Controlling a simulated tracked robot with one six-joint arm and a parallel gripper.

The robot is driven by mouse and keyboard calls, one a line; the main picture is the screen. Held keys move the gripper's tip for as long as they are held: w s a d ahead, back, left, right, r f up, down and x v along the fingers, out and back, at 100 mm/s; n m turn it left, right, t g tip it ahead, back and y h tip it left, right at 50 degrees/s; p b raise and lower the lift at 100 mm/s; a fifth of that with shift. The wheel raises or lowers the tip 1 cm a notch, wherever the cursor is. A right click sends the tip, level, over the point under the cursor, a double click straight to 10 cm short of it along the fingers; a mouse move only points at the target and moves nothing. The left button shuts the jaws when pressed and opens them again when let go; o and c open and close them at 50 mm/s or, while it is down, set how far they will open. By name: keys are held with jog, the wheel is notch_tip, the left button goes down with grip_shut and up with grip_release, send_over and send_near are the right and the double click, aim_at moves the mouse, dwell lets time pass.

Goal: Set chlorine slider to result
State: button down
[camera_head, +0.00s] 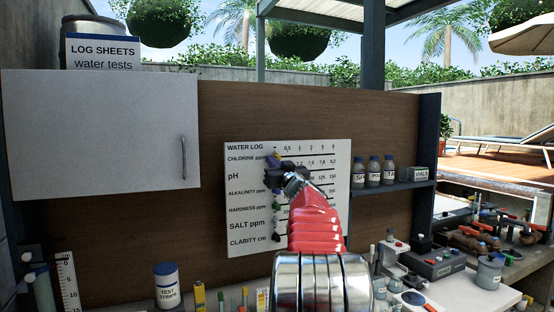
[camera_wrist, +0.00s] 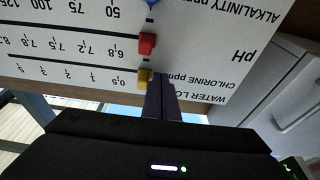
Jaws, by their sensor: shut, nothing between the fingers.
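The white water log board (camera_head: 320,220) hangs on the brown wall, with rows from chlorine to clarity. In the wrist view the board (camera_wrist: 215,45) appears upside down. The yellow chlorine slider (camera_wrist: 144,78) sits at the low end of its line, near the 0,5 mark. The red pH slider (camera_wrist: 147,44) and a blue slider (camera_wrist: 151,3) sit at the low ends of theirs. My gripper (camera_head: 274,160) is at the board's upper left. In the wrist view its shut fingers (camera_wrist: 161,90) are right beside the yellow slider, on the side away from the numbers; contact is unclear.
A white cabinet (camera_head: 100,130) stands left of the board. A shelf (camera_head: 395,188) with several bottles is on the right. A bench below holds a test strips jar (camera_head: 167,287), vials and test devices.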

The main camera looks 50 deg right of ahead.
jog(key=s+d, duration=0.1)
jog(key=d, duration=0.1)
jog(key=s+d, duration=0.1)
jog(key=shift+s+d, duration=0.1)
jog(key=shift+d, duration=0.25)
dwell(0.5)
jog(key=shift+w+a, duration=0.4)
jog(key=shift+a, duration=0.25)
jog(key=shift+s, duration=0.15)
jog(key=s+a, duration=0.3)
jog(key=s, duration=0.2)
jog(key=shift+s+a, duration=0.25)
jog(key=shift+s, duration=0.15)
dwell(0.4)
dwell(0.4)
